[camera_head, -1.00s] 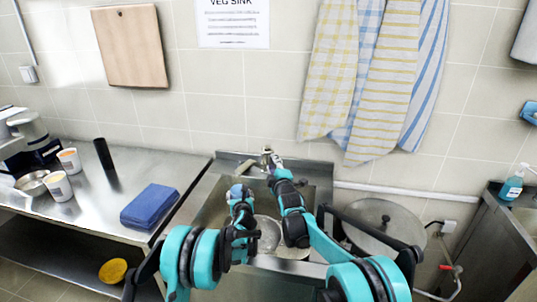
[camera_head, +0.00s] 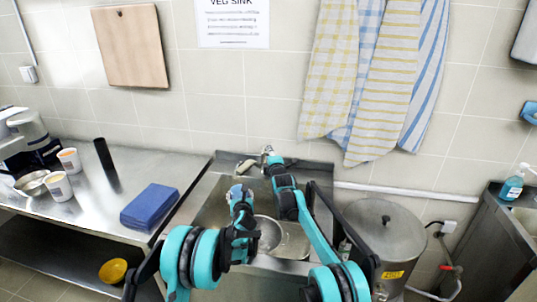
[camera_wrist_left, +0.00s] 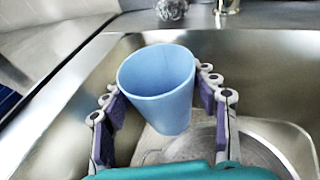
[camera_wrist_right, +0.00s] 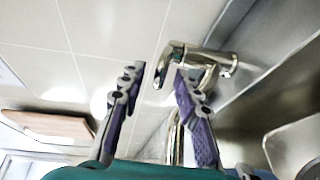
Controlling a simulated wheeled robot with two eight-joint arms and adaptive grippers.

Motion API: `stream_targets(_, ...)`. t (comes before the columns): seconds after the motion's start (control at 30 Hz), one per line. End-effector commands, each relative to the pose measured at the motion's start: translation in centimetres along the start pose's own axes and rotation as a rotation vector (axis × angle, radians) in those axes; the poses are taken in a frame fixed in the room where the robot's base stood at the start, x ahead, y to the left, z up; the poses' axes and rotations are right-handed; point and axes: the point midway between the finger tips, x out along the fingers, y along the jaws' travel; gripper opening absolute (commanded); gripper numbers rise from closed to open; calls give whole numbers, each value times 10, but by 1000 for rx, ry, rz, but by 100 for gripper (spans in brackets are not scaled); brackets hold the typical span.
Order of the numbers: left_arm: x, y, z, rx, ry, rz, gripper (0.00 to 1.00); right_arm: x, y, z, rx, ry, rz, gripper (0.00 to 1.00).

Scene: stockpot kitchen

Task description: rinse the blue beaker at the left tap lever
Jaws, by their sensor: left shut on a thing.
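The blue beaker (camera_wrist_left: 158,88) is between the fingers of my left gripper (camera_wrist_left: 162,95), mouth up and open, over the sink basin. In the head view the beaker (camera_head: 238,192) shows small at the tip of my left arm, and my left gripper (camera_head: 242,205) hides part of it. The metal tap (camera_head: 267,151) stands at the back of the sink. My right gripper (camera_wrist_right: 155,78) has its fingers apart, with one finger close against the tap's lever end (camera_wrist_right: 168,62); I cannot tell whether they touch. No running water is visible.
A round metal vessel (camera_head: 268,234) lies in the sink. A scourer (camera_wrist_left: 171,9) sits on the sink's back ledge. A blue cloth stack (camera_head: 150,207) is on the left counter. A lidded stockpot (camera_head: 385,240) stands right of the sink.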

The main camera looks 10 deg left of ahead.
Motion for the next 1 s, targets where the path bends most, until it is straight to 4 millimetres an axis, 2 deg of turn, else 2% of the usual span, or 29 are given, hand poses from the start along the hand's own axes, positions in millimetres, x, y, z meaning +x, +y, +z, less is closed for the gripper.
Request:
stream_targets(0.2, 0, 0, 0, 0, 0, 0, 32, 13, -1, 0, 0, 0, 0, 32)
stream_targets(0.57, 0, 0, 0, 0, 0, 0, 32, 16, 0, 0, 0, 0, 0, 32)
stream_targets(0.6, 0, 0, 0, 0, 0, 0, 32, 16, 0, 0, 0, 0, 0, 30)
stream_targets(0.7, 0, 0, 0, 0, 0, 0, 32, 16, 0, 0, 0, 0, 0, 3)
stream_targets(0.73, 0, 0, 0, 0, 0, 0, 32, 16, 0, 0, 0, 0, 0, 0)
stream_targets(1.0, 0, 0, 0, 0, 0, 0, 32, 16, 0, -1, 1, 1, 1, 0)
